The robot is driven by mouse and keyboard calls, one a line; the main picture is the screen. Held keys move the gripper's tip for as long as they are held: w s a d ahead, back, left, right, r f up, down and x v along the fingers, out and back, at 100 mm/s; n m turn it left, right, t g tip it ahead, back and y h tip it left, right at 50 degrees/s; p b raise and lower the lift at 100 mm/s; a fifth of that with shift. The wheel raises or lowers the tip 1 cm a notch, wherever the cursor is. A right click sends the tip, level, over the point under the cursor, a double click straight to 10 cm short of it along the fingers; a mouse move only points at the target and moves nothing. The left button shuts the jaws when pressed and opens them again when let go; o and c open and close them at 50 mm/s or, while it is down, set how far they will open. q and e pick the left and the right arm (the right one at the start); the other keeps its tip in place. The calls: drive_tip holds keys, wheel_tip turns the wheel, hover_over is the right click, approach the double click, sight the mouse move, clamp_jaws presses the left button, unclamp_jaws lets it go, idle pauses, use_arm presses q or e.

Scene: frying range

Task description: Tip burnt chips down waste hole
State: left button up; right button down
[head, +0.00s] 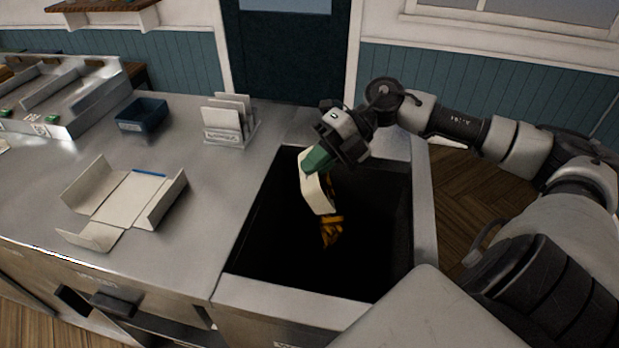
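My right gripper (320,158) is above the waste hole (265,245), a dark square opening in the steel counter. Its green fingertips are shut on a pale carton (316,192), which hangs tilted steeply over the hole. Orange-brown chips (331,231) show just below the carton's lower end, against the dark inside. Some brownish pieces also show beside the carton. I cannot tell how many chips are still inside it. My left gripper is not in view.
An open, flattened cardboard box (128,198) lies on the counter at left. A small blue tray (142,114) and a holder with white cards (231,117) stand behind it. A metal fryer-like unit (60,95) is at far left. Bare counter (215,190) lies between box and hole.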

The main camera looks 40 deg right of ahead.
drive_tip(key=shift+s+d+f+y+b, duration=0.2)
drive_tip(key=shift+d+f+y+b, duration=0.1)
drive_tip(key=shift+b, duration=0.5)
drive_tip(key=shift+s+d+n+t+y+b, duration=0.2)
drive_tip(key=shift+n+t+y+b, duration=0.15)
drive_tip(key=shift+y+b, duration=0.2)
drive_tip(key=p, duration=0.2)
drive_tip(key=y+p, duration=0.1)
drive_tip(key=p, duration=0.2)
drive_tip(key=shift+s+d+r+t, duration=0.15)
drive_tip(key=shift+d+r+t, duration=0.1)
drive_tip(key=shift+d+r, duration=0.15)
drive_tip(key=shift+s+d+f+n+y, duration=0.15)
drive_tip(key=shift+f+n+y, duration=0.1)
drive_tip(key=shift+y, duration=0.2)
drive_tip(key=shift+s+d+f+n+t+y, duration=0.15)
drive_tip(key=shift+s+d+n+t+y, duration=0.15)
drive_tip(key=shift+d+y, duration=0.15)
drive_tip(key=shift+w+a, duration=0.1)
